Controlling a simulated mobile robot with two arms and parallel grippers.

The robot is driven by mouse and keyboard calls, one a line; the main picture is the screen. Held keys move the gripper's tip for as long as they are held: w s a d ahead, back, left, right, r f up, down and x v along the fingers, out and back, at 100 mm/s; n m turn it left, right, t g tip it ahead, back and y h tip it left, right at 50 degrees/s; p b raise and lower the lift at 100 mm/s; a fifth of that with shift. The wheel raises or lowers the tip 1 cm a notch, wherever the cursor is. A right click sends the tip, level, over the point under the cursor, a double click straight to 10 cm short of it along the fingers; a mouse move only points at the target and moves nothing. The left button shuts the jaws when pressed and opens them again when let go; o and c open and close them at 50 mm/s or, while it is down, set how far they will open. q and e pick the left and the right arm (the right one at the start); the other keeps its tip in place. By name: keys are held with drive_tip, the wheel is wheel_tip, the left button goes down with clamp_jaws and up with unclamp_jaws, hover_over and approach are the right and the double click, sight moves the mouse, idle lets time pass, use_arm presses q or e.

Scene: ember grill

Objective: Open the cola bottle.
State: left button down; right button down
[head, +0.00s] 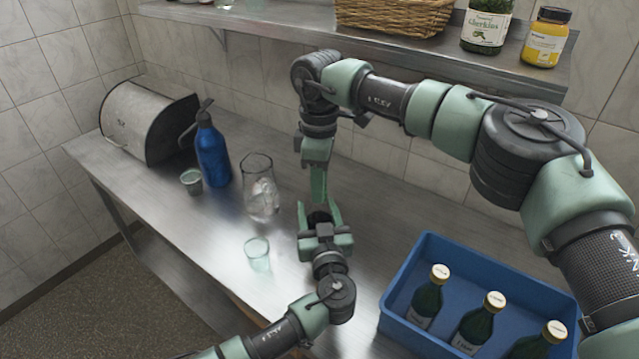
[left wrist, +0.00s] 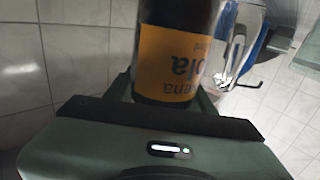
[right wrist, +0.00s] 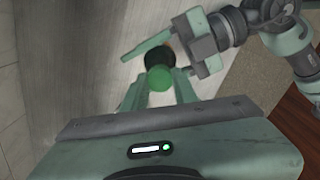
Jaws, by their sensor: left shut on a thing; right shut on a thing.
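The cola bottle (left wrist: 170,60) is dark with an orange label, which reads upside down in the left wrist view. My left gripper (head: 318,214) is shut around its body above the counter. In the head view the bottle is mostly hidden between the two grippers. In the right wrist view its dark top (right wrist: 157,57) shows behind a round green cap (right wrist: 160,83). My right gripper (head: 318,192) comes down from above, shut on the green cap. I cannot tell whether the cap still sits on the neck.
A blue crate (head: 400,283) with three gold-capped bottles stands at the right. A clear glass (head: 257,254), a glass jug (head: 262,188), a blue bottle (head: 212,152), a small cup (head: 191,182) and a bread bin (head: 142,120) stand left of the grippers. A shelf (head: 290,28) runs above.

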use_arm(q)
drive_tip(key=shift+f, duration=0.15)
use_arm(e)
drive_tip(key=n, duration=2.1)
drive_tip(key=shift+n, duration=0.3)
drive_tip(key=n, duration=1.9)
drive_tip(key=shift+n, duration=0.3)
drive_tip(key=n, duration=0.5)
drive_tip(key=shift+r, duration=0.1)
drive_tip(key=n, duration=0.7)
